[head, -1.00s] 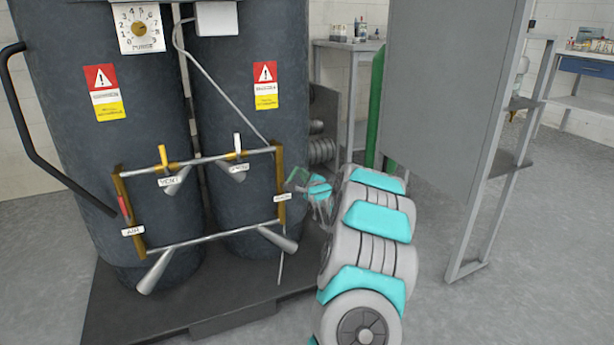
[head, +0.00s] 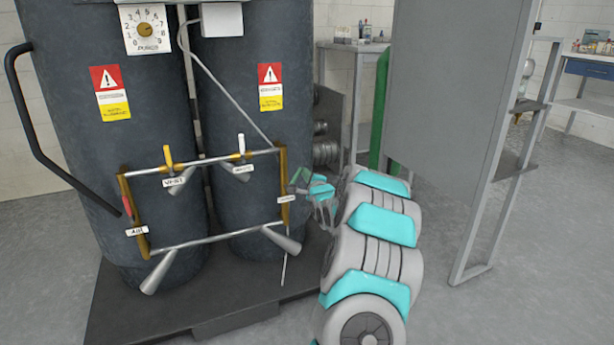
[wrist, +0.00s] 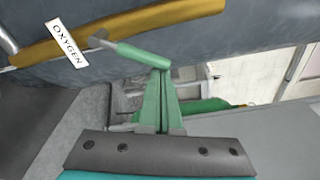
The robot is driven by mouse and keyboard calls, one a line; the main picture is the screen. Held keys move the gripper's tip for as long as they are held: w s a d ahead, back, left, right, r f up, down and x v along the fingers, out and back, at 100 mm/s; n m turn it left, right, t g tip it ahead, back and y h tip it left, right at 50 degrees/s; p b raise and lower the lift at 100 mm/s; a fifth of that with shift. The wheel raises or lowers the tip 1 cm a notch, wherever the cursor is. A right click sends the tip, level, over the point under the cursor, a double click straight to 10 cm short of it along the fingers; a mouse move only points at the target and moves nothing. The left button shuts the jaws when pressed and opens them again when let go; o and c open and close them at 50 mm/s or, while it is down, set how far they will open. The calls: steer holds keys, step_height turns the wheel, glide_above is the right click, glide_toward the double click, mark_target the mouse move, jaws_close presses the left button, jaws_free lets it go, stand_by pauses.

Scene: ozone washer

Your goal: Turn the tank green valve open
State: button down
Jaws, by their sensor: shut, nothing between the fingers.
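The green valve handle (wrist: 142,56) shows in the wrist view on a short grey stem beside the white OXYGEN label (wrist: 67,43). In the head view the green valve (head: 299,175) is small, at the right side of the tank's pipe frame, partly hidden by my gripper. My gripper (wrist: 160,70) is shut and empty, with its fingertips at the right end of the handle. I cannot tell whether they touch it. In the head view my gripper (head: 312,188) is just right of the frame.
Two dark tanks (head: 125,150) stand on a dark base plate (head: 210,290). Yellow VENT (head: 168,157) and white (head: 241,145) levers sit on the top pipe, a red one (head: 127,206) at the left. A green post (head: 378,110) and a grey panel (head: 440,90) stand behind my arm.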

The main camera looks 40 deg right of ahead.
steer(key=shift+a+r, duration=0.1)
steer(key=a+n, duration=0.1)
steer(key=a+r+n+b, duration=0.1)
steer(key=n, duration=0.1)
steer(key=w+a+r+n, duration=0.1)
steer(key=shift+a+n+t+h+b, duration=0.25)
steer(key=shift+n+t+h+b, duration=0.05)
steer(key=shift+n, duration=0.1)
stand_by(0.6)
